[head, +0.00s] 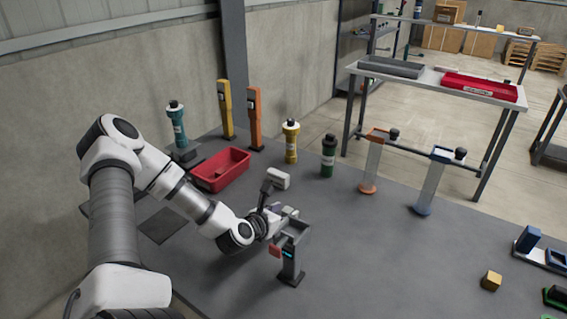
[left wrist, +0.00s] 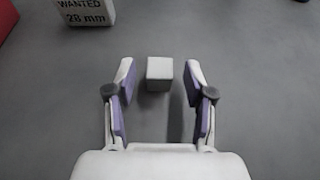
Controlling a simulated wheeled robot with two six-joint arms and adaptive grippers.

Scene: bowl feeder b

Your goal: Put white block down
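The white block (left wrist: 160,73) shows in the left wrist view as a small pale cube. It is between the fingertips of my left gripper (head: 281,213), with a clear gap on either side. The fingers are spread, and their purple inner pads do not touch the block. A grey surface shows behind and around it; I cannot tell its exact height over that surface. In the head view I cannot make the block out surely among the fingers. My right gripper is not in view.
A grey stand (head: 291,262) with a small lit display is close beside the gripper. A red bin (head: 221,170), coloured posts and bottles line the back. The table's front middle is clear.

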